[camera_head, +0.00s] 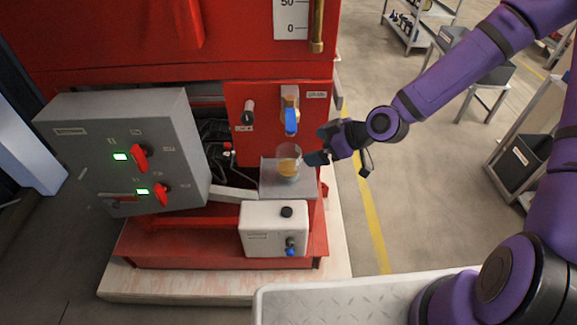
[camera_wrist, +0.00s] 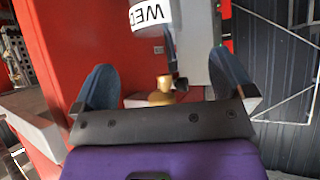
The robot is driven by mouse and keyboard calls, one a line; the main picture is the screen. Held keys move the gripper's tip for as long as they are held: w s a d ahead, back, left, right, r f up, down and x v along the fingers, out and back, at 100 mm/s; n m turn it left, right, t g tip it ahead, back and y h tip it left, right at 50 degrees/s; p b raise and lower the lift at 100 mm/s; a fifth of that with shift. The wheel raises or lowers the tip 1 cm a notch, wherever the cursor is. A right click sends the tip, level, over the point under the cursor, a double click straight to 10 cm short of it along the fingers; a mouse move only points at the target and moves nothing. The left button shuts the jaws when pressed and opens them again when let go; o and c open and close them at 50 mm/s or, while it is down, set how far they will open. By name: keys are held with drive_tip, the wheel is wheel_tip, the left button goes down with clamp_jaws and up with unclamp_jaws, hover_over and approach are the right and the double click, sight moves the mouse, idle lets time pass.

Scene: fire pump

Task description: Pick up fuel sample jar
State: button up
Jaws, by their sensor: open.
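The fuel sample jar (camera_head: 288,163) is a clear vessel with amber liquid in its lower part. It stands upright on a small grey shelf (camera_head: 272,188) below a tap with a blue handle (camera_head: 291,121). My gripper (camera_head: 318,147) is just right of the jar with its fingers pointing left toward it. In the wrist view the two dark blue fingers are spread wide and my gripper (camera_wrist: 163,92) is open. Small golden shapes (camera_wrist: 163,92) show between the fingers; I cannot tell whether they are the jar or fittings.
A grey control box (camera_head: 130,150) with red switches and green lights stands left of the shelf. A white tank (camera_head: 275,228) sits below it. The red panel (camera_head: 250,120) rises behind the jar. Open floor (camera_head: 372,200) lies to the right, with racks beyond.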

sight(289, 153)
drive_tip(key=shift+x, duration=5.35)
drive_tip(key=shift+w+d, duration=0.1)
drive_tip(key=shift+w, duration=0.05)
drive_tip(key=c, duration=1.6)
drive_tip(key=shift+o, duration=0.2)
